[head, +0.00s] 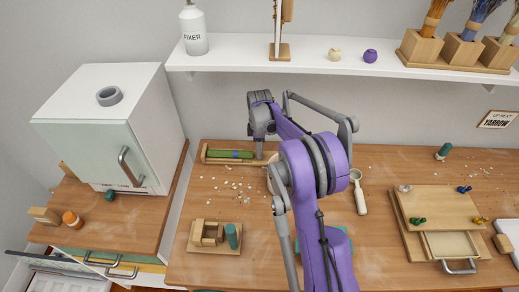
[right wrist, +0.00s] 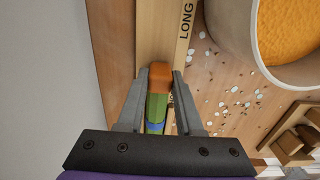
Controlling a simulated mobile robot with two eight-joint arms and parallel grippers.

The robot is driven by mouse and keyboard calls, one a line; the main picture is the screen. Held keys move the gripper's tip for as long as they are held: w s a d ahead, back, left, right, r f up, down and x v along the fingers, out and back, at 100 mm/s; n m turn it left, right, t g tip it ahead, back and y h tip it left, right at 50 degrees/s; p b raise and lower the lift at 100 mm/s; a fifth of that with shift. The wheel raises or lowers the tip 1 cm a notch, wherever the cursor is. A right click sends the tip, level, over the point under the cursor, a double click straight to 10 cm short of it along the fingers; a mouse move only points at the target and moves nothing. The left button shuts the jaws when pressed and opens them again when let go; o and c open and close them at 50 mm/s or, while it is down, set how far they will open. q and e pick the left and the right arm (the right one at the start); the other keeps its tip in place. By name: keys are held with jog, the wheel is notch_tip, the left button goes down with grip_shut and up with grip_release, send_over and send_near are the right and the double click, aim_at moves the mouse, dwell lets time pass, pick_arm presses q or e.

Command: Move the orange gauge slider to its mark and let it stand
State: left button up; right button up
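The gauge is a wooden trough (head: 205,153) at the back of the table, left of centre; its bar shows green and blue. In the right wrist view the wooden rail (right wrist: 157,30) carries the word LONG. The orange slider (right wrist: 160,77) lies between the fingertips of my right gripper (right wrist: 161,76), with a green and blue bar (right wrist: 156,112) running toward the camera. Both fingers sit close against the slider's sides. My left gripper is out of view.
A round container of orange powder (right wrist: 295,40) stands close beside the gauge. White crumbs (head: 240,185) are scattered nearby. A wooden block tray (head: 198,247) is in front, a white-handled scoop (head: 359,195) to the right, and a wooden mould with clamps (head: 405,235) farther right. A shelf (head: 330,70) overhangs the back.

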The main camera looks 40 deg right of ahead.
grip_shut()
dwell(1.0)
